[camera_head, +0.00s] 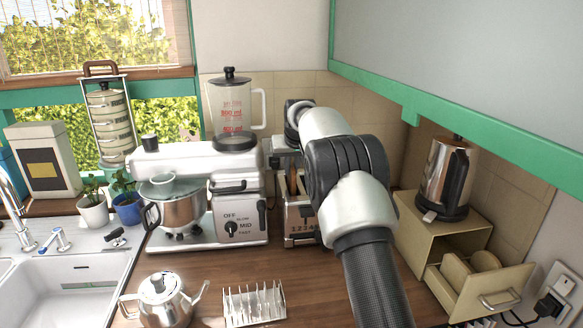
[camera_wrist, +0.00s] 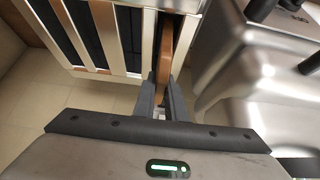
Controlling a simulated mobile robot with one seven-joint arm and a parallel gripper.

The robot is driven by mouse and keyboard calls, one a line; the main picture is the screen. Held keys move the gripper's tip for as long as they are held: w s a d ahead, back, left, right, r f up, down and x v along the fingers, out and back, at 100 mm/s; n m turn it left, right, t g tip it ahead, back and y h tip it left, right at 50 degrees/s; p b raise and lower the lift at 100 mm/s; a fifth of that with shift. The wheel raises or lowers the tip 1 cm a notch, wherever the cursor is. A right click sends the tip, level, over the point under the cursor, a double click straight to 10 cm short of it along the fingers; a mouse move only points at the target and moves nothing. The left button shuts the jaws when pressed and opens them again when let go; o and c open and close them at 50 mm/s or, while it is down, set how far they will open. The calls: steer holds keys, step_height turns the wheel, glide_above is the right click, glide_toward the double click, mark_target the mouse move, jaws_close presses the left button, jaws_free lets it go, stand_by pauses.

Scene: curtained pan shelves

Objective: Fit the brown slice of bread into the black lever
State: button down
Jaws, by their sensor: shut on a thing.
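My gripper (camera_wrist: 161,82) is shut on the brown slice of bread (camera_wrist: 165,62), which shows edge-on between the two dark fingers in the wrist view. The slice stands over or in the rightmost opening of the slotted metal toaster (camera_wrist: 103,30); I cannot tell how deep it sits. In the head view the toaster (camera_head: 299,222) has a row of numbers low on its front and brown shapes in its frame. My arm covers its right side and hides my gripper. I cannot make out a black lever for certain in either view.
A silver mixer (camera_head: 236,222) with a bowl stands close on the toaster's left. A blender jug (camera_head: 233,108) is behind it. A bread box (camera_head: 480,285) with an open drawer and a kettle (camera_head: 447,180) are at the right. A toast rack (camera_head: 254,305) and teapot (camera_head: 163,298) stand in front.

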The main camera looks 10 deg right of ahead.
steer(key=shift+f+b, duration=0.9)
steer(key=shift+f, duration=0.6)
steer(key=shift+r+p, duration=3)
steer(key=shift+r, duration=0.5)
steer(key=shift+f+b, duration=2.15)
steer(key=shift+f, duration=1.4)
steer(key=c, duration=1.7)
jaws_free()
steer(key=shift+s, duration=0.1)
